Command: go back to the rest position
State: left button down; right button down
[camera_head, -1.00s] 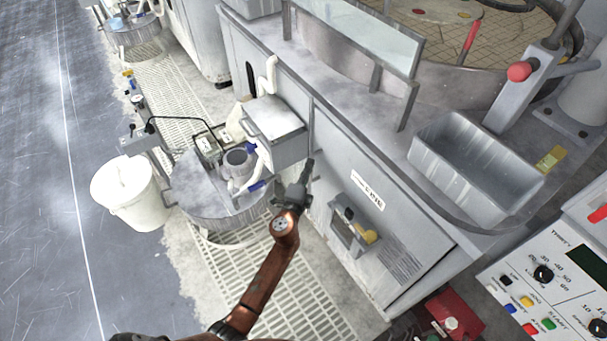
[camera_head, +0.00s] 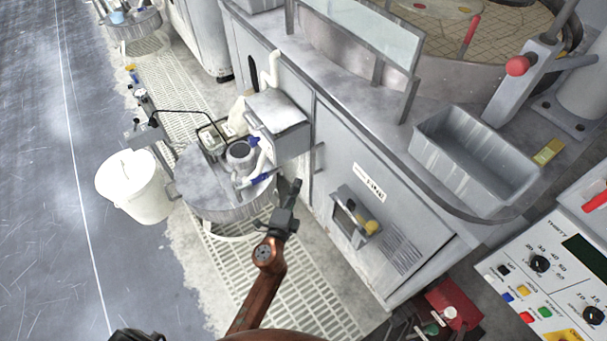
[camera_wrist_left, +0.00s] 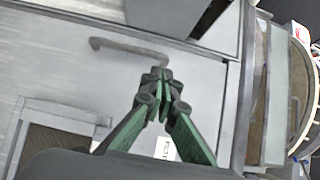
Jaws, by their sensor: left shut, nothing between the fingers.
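My left gripper (camera_head: 293,190) is shut and empty in the head view. It is in front of the grey cabinet, just right of the round grey stand, and apart from the door handle (camera_head: 319,158) as far as I can tell. In the left wrist view the green-sided fingers (camera_wrist_left: 158,76) are closed together, pointing toward the cabinet front, with the bent handle (camera_wrist_left: 125,48) beyond them. My right gripper is not in view.
The round stand (camera_head: 205,190) holds a grey cup and tubing. A white bucket (camera_head: 135,190) stands at its left. The cabinet (camera_head: 335,150) carries a grey tray (camera_head: 430,152). A control panel (camera_head: 520,285) is at lower right. Open floor (camera_head: 35,200) lies left.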

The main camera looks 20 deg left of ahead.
pick_arm(q)
jog(key=shift+s, duration=0.65)
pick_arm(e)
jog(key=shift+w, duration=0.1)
